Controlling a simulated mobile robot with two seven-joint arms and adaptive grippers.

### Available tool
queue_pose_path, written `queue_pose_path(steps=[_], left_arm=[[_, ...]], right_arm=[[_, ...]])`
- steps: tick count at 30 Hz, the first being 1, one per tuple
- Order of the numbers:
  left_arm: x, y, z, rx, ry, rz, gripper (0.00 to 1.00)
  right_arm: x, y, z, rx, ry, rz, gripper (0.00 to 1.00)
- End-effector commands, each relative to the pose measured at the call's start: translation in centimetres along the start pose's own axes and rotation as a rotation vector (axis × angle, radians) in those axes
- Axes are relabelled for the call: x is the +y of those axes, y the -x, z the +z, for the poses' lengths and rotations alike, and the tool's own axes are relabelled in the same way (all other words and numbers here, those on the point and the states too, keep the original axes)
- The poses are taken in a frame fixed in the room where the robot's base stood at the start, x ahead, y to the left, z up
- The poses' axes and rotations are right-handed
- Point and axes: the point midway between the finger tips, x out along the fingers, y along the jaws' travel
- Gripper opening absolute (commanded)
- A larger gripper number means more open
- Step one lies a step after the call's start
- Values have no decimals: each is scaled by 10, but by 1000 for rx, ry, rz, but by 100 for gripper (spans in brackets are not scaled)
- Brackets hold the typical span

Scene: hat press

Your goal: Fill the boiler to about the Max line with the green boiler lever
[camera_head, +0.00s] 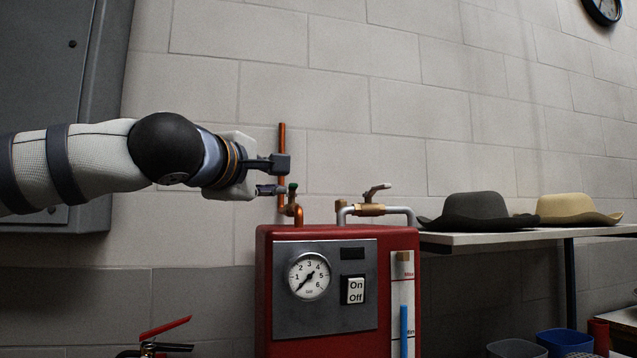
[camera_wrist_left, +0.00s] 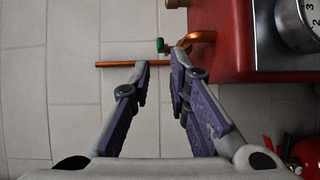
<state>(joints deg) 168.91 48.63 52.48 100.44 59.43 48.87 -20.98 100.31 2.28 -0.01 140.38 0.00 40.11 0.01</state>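The red boiler (camera_head: 340,234) stands against the wall. On its left, a copper pipe (camera_head: 282,140) carries the small green boiler lever (camera_head: 293,187). The wrist view shows the green lever (camera_wrist_left: 160,45) just beyond the gap between my fingertips, apparently untouched. My left gripper (camera_head: 276,177) is at the pipe, its fingers one above the other; in the wrist view (camera_wrist_left: 161,67) they are spread and empty. The level gauge (camera_head: 397,290) on the boiler's right front shows a blue column (camera_head: 404,325) whose top is below the Max mark. My right gripper is out of view.
A brass valve with a grey lever (camera_head: 372,205) sits on top of the boiler. A pressure dial (camera_head: 309,276) and On/Off switch (camera_head: 355,290) are on its front. A shelf (camera_head: 480,238) with two hats is at right. A fire extinguisher (camera_head: 152,346) stands low left.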

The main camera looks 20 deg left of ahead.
Motion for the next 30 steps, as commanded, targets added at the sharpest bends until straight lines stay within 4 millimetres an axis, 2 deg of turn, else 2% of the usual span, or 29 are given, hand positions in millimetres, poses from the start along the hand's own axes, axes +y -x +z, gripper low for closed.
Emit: queue_pose_path(steps=[1,4,12,16,21,29,30], left_arm=[[7,5,-3,23,1,22,17],[1,-10,-6,38,7,20,17],[-3,-81,-7,36,10,12,17],[-2,-106,-7,35,9,14,17],[0,-120,-8,32,11,15,17],[0,-122,-8,33,10,16,17],[0,-122,-8,33,10,16,10]], right_arm=[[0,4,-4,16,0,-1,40],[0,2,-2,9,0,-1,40],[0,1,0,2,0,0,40],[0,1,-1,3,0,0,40],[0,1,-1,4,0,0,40],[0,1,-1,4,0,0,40],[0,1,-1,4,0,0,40]])
